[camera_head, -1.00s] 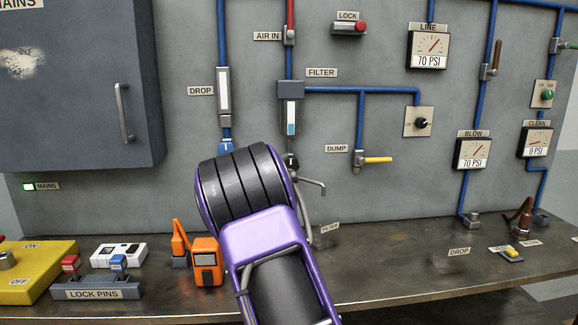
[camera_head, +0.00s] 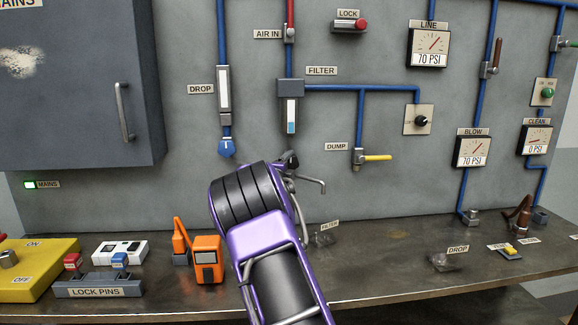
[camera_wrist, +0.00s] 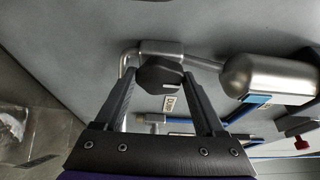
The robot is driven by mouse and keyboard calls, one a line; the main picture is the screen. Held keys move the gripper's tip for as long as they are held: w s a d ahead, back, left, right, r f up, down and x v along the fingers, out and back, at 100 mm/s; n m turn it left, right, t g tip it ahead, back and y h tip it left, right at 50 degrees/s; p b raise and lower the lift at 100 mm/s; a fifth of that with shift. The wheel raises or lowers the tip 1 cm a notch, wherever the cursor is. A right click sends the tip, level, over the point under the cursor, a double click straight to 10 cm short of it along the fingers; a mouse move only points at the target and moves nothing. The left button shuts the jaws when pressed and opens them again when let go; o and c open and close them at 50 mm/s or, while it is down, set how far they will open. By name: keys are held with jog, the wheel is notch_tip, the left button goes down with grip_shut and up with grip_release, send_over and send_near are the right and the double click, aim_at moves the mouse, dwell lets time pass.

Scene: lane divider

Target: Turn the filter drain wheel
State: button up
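The filter drain wheel is a dark, faceted knob (camera_wrist: 160,76) on a metal fitting under the filter, seen in the wrist view. My gripper (camera_wrist: 161,76) has its two fingers apart, one on each side of the wheel near its rim. I cannot tell whether the fingertips touch it. In the head view my purple and black arm hides most of my gripper and the wheel area. The filter (camera_head: 290,105) hangs above with its clear sight strip, and a bent metal drain pipe (camera_head: 312,182) sticks out to the right. The silver filter bowl (camera_wrist: 270,75) is at right in the wrist view.
A blue drop knob (camera_head: 227,147) is left of the filter, and the yellow dump lever (camera_head: 376,157) right of it. An orange device (camera_head: 207,258) and the lock-pin rack (camera_head: 98,288) stand on the bench left of my arm. Clear cups (camera_head: 324,239) sit to the right.

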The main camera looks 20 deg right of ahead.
jog(key=c, duration=0.8)
jog(key=shift+o, duration=0.2)
